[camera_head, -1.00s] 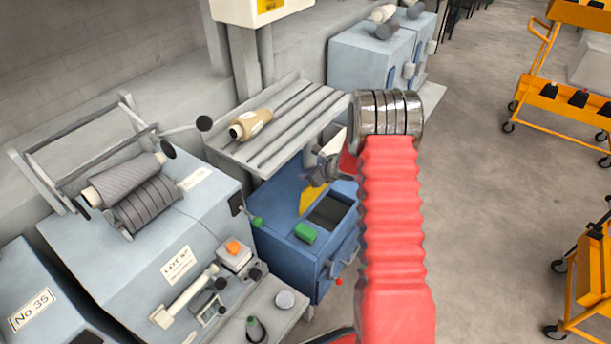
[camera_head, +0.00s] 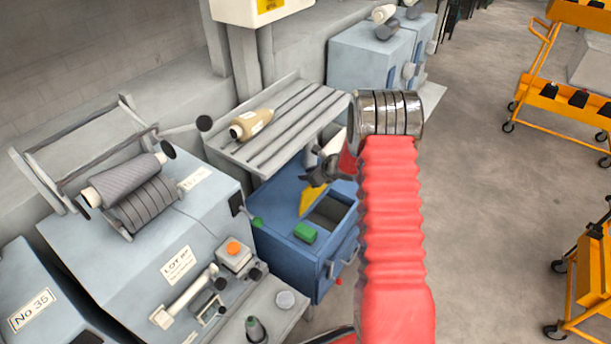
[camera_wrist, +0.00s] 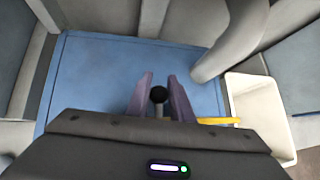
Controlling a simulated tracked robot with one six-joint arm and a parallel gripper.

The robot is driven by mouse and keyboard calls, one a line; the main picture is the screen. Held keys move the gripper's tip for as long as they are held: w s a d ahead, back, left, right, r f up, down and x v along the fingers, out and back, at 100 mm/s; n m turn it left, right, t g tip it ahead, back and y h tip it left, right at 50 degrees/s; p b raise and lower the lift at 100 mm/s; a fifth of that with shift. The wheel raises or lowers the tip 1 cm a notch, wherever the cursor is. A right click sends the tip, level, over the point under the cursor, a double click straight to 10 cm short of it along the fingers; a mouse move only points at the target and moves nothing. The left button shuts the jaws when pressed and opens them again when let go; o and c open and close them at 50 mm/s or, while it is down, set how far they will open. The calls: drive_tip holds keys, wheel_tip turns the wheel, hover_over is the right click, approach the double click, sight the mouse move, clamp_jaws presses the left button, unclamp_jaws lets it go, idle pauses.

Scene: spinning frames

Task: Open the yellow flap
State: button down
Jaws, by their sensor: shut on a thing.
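The yellow flap (camera_head: 312,197) shows as a small yellow patch on top of the blue cabinet (camera_head: 285,205), beside a dark rectangular opening (camera_head: 328,210). My gripper (camera_head: 322,172) is just above and behind the flap and hides part of it. In the wrist view, the two purple fingers of my gripper (camera_wrist: 160,80) are shut on a black round knob (camera_wrist: 158,95) on a short pale stem. A yellow strip (camera_wrist: 218,121) shows to the right of the fingers, mostly hidden by my gripper body. How the knob joins the flap is hidden.
A green block (camera_head: 305,232) sits on the cabinet top near the opening. A grooved grey shelf (camera_head: 285,120) with a tan bobbin (camera_head: 250,124) stands behind. A grey machine (camera_head: 130,240) stands at left. In the wrist view, a white bin (camera_wrist: 262,115) is at right.

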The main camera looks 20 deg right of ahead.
drive_tip(key=c, duration=1.7)
unclamp_jaws()
drive_tip(key=shift+s+a+f, duration=0.2)
drive_tip(key=shift+s+f, duration=0.05)
drive_tip(key=shift+f, duration=0.3)
drive_tip(key=shift+o, duration=0.7)
drive_tip(key=shift+w+d+r, duration=0.1)
drive_tip(key=shift+r, duration=0.1)
drive_tip(key=shift+r, duration=0.15)
drive_tip(key=v, duration=1.3)
drive_tip(key=shift+s, duration=0.2)
drive_tip(key=shift+r, duration=0.1)
drive_tip(key=shift+c, duration=0.3)
